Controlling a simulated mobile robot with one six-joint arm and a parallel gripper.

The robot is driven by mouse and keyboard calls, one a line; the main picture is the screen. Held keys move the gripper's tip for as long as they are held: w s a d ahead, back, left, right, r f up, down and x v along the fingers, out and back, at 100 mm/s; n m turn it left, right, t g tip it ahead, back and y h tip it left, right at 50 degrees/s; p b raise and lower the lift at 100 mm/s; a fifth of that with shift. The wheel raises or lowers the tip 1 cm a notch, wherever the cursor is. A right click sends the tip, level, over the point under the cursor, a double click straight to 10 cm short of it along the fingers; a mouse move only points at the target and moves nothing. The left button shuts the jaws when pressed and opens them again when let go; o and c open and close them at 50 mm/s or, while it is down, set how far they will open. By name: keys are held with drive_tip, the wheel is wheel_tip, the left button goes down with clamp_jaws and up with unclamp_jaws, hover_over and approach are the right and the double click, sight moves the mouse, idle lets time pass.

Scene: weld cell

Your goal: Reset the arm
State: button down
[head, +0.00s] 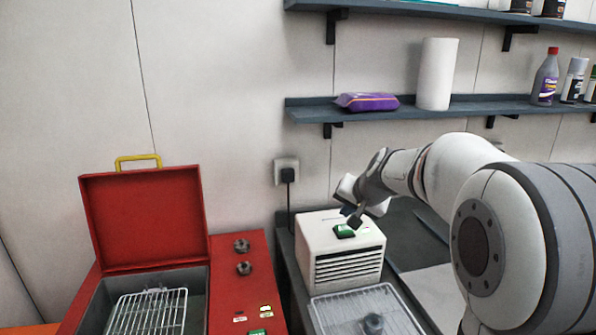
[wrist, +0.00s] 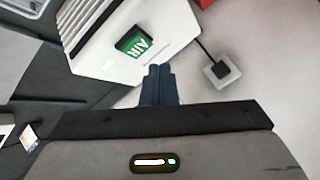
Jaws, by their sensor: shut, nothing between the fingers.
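My arm reaches in from the right in the head view, and my gripper (head: 354,217) hangs at its end, close to the top of a white vented box (head: 342,268). In the wrist view my gripper (wrist: 159,70) has its two dark fingers together with nothing between them. Beyond the fingertips is the white box (wrist: 105,45), with a green switch marked AIR (wrist: 140,42) on its top. The green switch (head: 345,231) also shows in the head view, just below the fingers. I cannot tell whether the fingers touch it.
A red machine (head: 240,285) with its lid (head: 145,218) raised stands at left, a wire rack (head: 148,312) inside. Another wire rack (head: 350,312) lies before the white box. A wall socket (head: 286,172) holds a plug and cable. Shelves (head: 470,107) hold a paper roll (head: 437,74) and bottles.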

drive_tip(key=s+f+n+g+h, duration=0.1)
drive_tip(key=s+f, duration=0.3)
drive_tip(key=s, duration=1.2)
drive_tip(key=s+f+n+g+h, duration=0.1)
drive_tip(key=s+f+n+g, duration=0.2)
drive_tip(key=s, duration=1.3)
drive_tip(key=shift+s+d+f+n+g+h, duration=0.15)
drive_tip(key=shift+d+f+n+g+h, duration=0.15)
drive_tip(key=shift+d+f+g, duration=0.15)
drive_tip(key=shift+a, duration=0.1)
